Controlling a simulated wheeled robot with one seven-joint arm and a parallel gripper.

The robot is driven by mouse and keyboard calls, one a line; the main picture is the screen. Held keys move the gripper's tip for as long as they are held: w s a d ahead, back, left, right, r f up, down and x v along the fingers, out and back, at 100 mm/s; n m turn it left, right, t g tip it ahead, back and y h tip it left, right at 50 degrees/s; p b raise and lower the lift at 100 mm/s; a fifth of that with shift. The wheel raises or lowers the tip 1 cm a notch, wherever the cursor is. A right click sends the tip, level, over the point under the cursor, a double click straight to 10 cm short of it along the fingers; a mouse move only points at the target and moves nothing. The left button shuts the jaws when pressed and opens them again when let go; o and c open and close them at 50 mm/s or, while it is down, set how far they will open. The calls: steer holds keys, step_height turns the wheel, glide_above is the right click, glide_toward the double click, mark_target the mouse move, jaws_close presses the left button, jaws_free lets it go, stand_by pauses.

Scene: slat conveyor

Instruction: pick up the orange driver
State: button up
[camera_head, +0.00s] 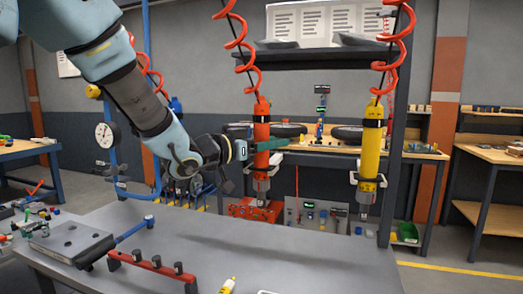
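The orange driver (262,132) hangs upright on a red coiled cord left of centre, with its grey lower end in a white holder. My arm reaches in from the upper left. My gripper (272,146) is at the driver's middle, with green fingers level across its body. The fingers overlap the driver in the picture; I cannot tell whether they grip it or only stand around it. Part of the driver is hidden behind them. A yellow driver (371,150) hangs upright in a similar holder to the right.
A grey table (300,258) fills the foreground. On it are a red rack with dark knobs (152,266), a grey block (72,243) and a blue-handled tool (133,230). A dark post (393,150) stands right of the yellow driver. The table's right half is mostly clear.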

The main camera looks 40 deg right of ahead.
jaws_close()
steer(key=shift+r, duration=0.15)
stand_by(0.4)
